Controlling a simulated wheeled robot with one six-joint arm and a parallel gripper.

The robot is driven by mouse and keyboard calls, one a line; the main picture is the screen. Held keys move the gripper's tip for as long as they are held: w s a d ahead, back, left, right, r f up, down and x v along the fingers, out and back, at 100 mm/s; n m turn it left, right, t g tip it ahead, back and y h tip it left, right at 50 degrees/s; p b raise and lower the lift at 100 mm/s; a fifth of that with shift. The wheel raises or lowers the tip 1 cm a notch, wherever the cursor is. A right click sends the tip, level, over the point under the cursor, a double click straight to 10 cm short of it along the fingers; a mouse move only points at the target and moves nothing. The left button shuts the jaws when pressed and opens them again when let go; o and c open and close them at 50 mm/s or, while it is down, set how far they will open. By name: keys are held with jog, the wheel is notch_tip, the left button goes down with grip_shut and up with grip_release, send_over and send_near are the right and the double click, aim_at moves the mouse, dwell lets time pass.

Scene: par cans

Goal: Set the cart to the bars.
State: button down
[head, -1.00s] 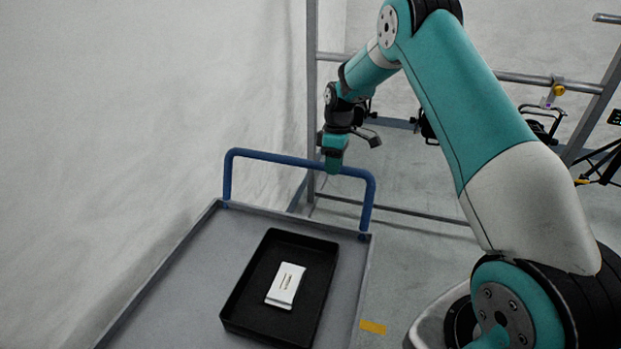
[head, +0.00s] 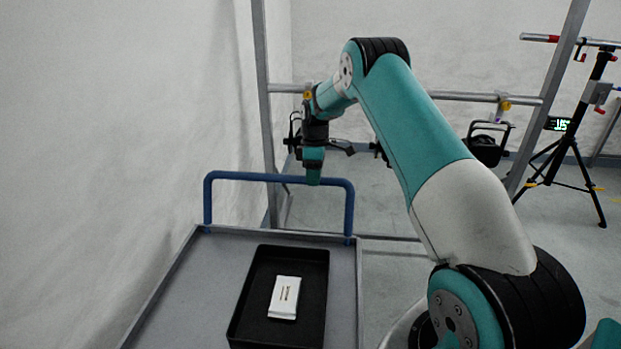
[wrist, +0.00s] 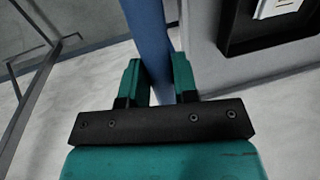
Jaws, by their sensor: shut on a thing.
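The cart (head: 200,275) is a grey flat-topped cart at the lower left of the head view, with a raised rim and a blue tube handle (head: 235,176) at its far end. My gripper (head: 314,180) is shut on the handle's top tube, right of its middle. In the wrist view the blue handle (wrist: 150,40) runs between the two teal fingers of my gripper (wrist: 155,85). The bars (head: 455,96) are grey metal tubes on upright posts beyond the cart, partly hidden behind my arm.
A black tray (head: 238,322) on the cart holds a white flat item (head: 284,297). A white wall or drape (head: 110,120) lies close along the left. A black lamp (head: 486,150) hangs from the bar. A tripod stand (head: 575,140) with a green display is at the right.

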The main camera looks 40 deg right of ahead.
jog(key=shift+d, duration=0.1)
jog(key=c, duration=0.9)
grip_release()
jog(key=shift+w+r, duration=0.1)
jog(key=shift+r, duration=0.35)
notch_tip(320, 180, up, 16)
jog(key=w+d+p, duration=0.2)
jog(key=p, duration=0.4)
jog(key=shift+p, duration=0.35)
jog(key=shift+w+d, duration=0.1)
